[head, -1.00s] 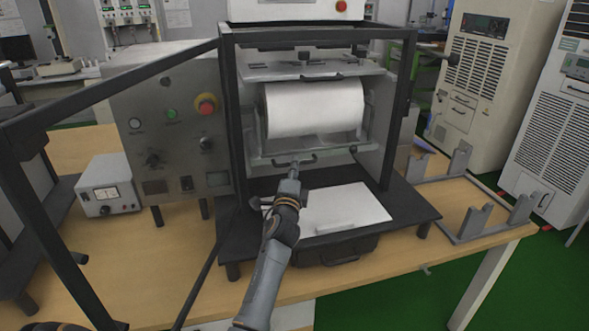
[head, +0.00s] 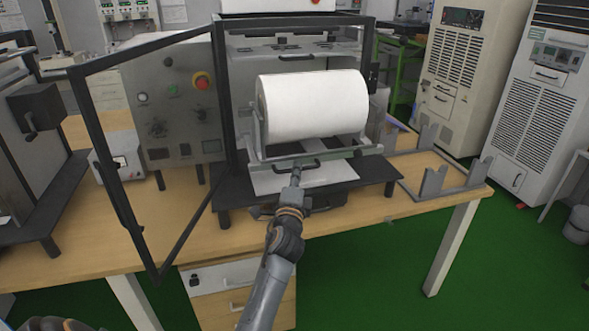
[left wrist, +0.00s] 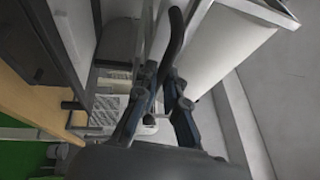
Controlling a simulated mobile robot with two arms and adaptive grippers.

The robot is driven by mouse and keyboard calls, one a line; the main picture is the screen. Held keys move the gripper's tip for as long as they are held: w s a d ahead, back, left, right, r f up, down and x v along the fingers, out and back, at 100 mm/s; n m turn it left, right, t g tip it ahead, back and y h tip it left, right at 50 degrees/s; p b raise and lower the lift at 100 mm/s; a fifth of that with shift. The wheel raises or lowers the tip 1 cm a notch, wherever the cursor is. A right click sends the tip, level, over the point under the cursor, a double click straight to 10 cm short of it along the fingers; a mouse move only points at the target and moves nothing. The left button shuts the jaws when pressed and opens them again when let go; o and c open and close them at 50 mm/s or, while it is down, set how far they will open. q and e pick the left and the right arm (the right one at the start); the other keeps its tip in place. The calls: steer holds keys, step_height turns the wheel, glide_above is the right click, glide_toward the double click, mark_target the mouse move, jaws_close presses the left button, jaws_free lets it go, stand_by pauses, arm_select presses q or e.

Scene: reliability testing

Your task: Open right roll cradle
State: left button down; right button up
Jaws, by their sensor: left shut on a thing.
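The roll cradle (head: 262,150) is a light grey metal carriage slid partway out of the front of a black-framed machine. It bears a large white roll (head: 315,105). A dark bar handle (head: 312,163) is on the cradle's front edge. My left gripper (head: 297,172) is at this handle and shut on it. In the left wrist view, the dark handle (left wrist: 176,35) runs between the fingers of my left gripper (left wrist: 162,78). Part of the handle is hidden by the fingers. My right gripper is not in view.
The machine's open door frame (head: 98,150) swings out on the left. A control panel (head: 170,110) stands beside the machine. A grey bracket stand (head: 433,182) lies on the table (head: 385,225) to the right. Green floor in front is clear.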

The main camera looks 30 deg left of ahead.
arm_select(q)
steer(key=shift+s+d+f, duration=0.2)
steer(key=shift+s+d, duration=0.35)
steer(key=shift+d, duration=0.15)
steer(key=shift+f, duration=0.1)
steer(key=c, duration=1.5)
jaws_free()
steer(key=shift+d, duration=0.1)
steer(key=shift+o, duration=0.5)
steer(key=shift+s+r, duration=0.15)
steer(key=shift+r, duration=0.1)
steer(key=v, duration=0.7)
steer(key=shift+s+d, duration=0.2)
steer(key=shift+s, duration=0.05)
